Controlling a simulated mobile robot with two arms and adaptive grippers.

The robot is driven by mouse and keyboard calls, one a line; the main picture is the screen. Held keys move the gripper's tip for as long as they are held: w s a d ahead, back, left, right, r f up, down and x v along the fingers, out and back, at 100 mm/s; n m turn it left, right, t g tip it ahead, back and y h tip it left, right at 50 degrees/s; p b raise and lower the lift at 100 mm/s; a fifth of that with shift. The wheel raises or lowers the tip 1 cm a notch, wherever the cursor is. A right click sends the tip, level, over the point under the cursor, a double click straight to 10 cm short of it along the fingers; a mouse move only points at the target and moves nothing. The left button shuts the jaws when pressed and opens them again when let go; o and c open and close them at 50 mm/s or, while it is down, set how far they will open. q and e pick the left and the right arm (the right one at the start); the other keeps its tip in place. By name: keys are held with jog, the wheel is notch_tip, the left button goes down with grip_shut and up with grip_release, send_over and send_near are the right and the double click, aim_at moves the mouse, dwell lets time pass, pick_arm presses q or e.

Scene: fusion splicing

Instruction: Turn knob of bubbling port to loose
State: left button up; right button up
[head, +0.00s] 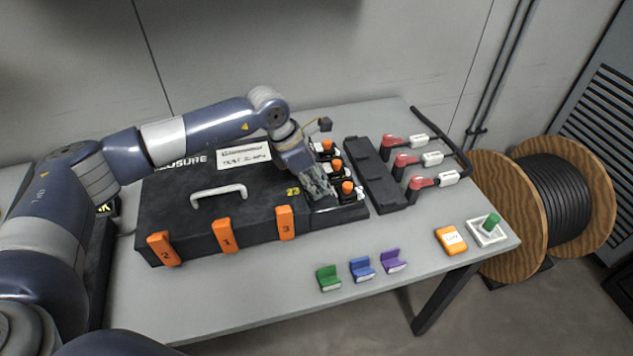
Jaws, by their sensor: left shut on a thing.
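The black closure box (190,215) lies on the grey table. It has a white handle and orange latches marked 2, 1 and 3 along its front. A row of black ports with orange knobs (347,188) runs along the box's right end. My left gripper (322,196) points down at this row, just left of the nearest orange knob. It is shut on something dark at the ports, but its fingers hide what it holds. I cannot tell which port is the bubbling one. My right gripper is not in view.
A black block (375,172) and several red-handled connectors (407,160) stand right of the ports. Green (328,278), blue (361,268) and purple (394,261) holders, an orange device (451,240) and a white tray (487,234) line the front. A cable spool (565,205) stands beyond the table.

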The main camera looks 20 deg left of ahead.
pick_arm(q)
jog(key=n+t+y+b, duration=0.1)
jog(key=n, duration=0.2)
jog(key=shift+f+b, duration=0.15)
jog(key=shift+b, duration=0.25)
jog(key=shift+s+d+n+y+b, duration=0.1)
jog(key=shift+n+y+b, duration=0.3)
jog(key=shift+n+b, duration=0.65)
jog(key=shift+r+n+t, duration=0.2)
jog(key=shift+n+t, duration=0.1)
jog(key=shift+n, duration=0.15)
jog(key=o, duration=1)
jog(key=shift+o, duration=0.2)
jog(key=v, duration=0.8)
